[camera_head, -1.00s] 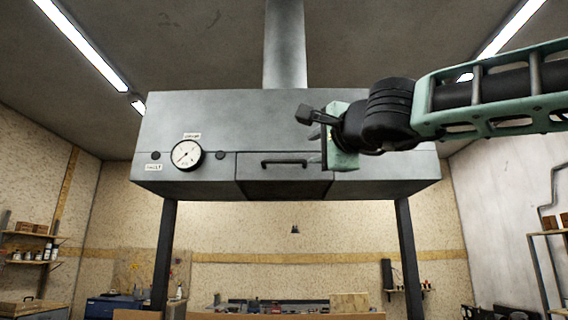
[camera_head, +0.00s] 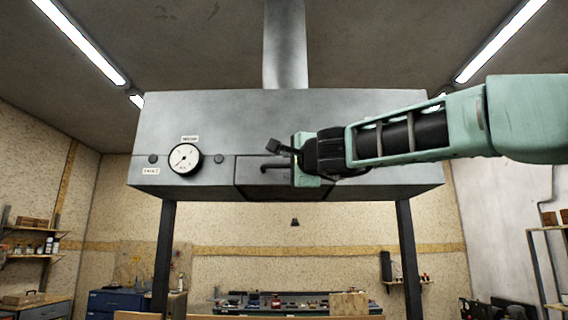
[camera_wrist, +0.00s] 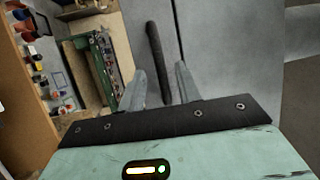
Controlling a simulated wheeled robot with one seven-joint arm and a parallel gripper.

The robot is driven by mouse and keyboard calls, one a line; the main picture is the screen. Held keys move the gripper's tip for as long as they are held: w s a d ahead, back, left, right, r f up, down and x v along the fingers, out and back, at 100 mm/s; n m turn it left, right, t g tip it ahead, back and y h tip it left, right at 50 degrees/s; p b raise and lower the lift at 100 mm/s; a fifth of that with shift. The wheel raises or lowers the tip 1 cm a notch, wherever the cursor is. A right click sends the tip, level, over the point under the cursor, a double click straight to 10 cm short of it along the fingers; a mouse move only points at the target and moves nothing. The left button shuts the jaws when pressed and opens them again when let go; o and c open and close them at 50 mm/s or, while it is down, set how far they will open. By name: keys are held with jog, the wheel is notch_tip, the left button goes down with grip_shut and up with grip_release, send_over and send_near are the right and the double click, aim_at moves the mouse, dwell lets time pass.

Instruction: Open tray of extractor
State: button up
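The extractor (camera_head: 225,120) is a grey metal hood on dark legs. Its tray (camera_head: 255,189) has a flat front, flush with the hood's lower band in the middle, and looks shut. The dark bar handle (camera_head: 267,165) is partly hidden behind my gripper (camera_head: 285,150). In the wrist view the handle (camera_wrist: 157,55) runs up the picture between the fingers of my gripper (camera_wrist: 160,85). The two fingers stand apart on either side of the handle, with a gap to it. I cannot tell how deep the handle lies between them.
A round dial gauge (camera_head: 185,158) and small knobs sit on the hood's front left of the tray. A flue pipe (camera_head: 286,45) rises from the top. A cluttered workbench (camera_head: 290,303) stands behind, below the hood. The space before the tray is free apart from my arm.

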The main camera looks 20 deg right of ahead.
aim_at(285, 165)
jog(key=shift+p+x, duration=0.45)
jog(key=shift+x, duration=1.55)
grip_shut()
